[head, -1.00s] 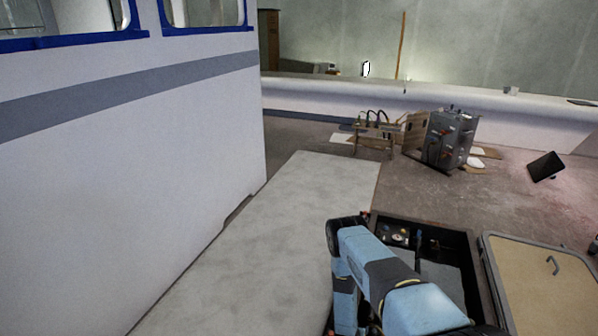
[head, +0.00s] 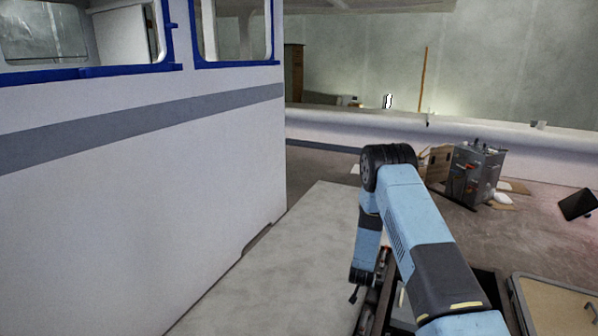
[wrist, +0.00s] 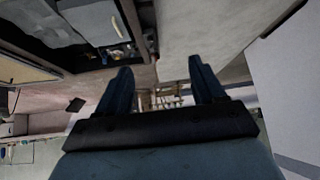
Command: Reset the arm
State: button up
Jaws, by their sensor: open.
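My gripper (wrist: 160,66) is open in the wrist view, its two dark fingers spread wide with nothing between them. In the head view my blue arm rises from the lower right to a black elbow joint. From there a link hangs down over the edge of the pale deck panel (head: 290,262), and I cannot make out the fingers there. The arm hides much of the open hatch (head: 487,290), which also shows in the wrist view (wrist: 90,58).
A white cabin wall (head: 120,190) with blue-framed windows fills the left. A hatch cover (head: 550,308) lies at the lower right.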

notch_tip(320, 180, up, 22)
jog(key=a+y, duration=0.2)
jog(key=s+a+r+n, duration=0.1)
jog(key=s+r, duration=0.4)
jog(key=r, duration=0.6)
jog(key=s+a+r+n, duration=0.1)
jog(key=s+r, duration=0.4)
jog(key=r, duration=0.5)
jog(key=s+r+n, duration=0.1)
jog(key=s+r, duration=0.4)
jog(key=s, duration=0.4)
jog(key=s+d+r+g+y, duration=0.1)
jog(key=s+r, duration=0.5)
jog(key=s, duration=0.2)
jog(key=s+r+n, duration=0.1)
jog(key=s+r, duration=0.4)
jog(key=s, duration=0.4)
jog(key=s+d, duration=0.1)
jog(key=s, duration=1)
jog(key=shift+s+r+g+h, duration=0.25)
jog(key=shift+r+g+h, duration=0.05)
jog(key=shift+r, duration=0.05)
jog(key=shift+d, duration=0.1)
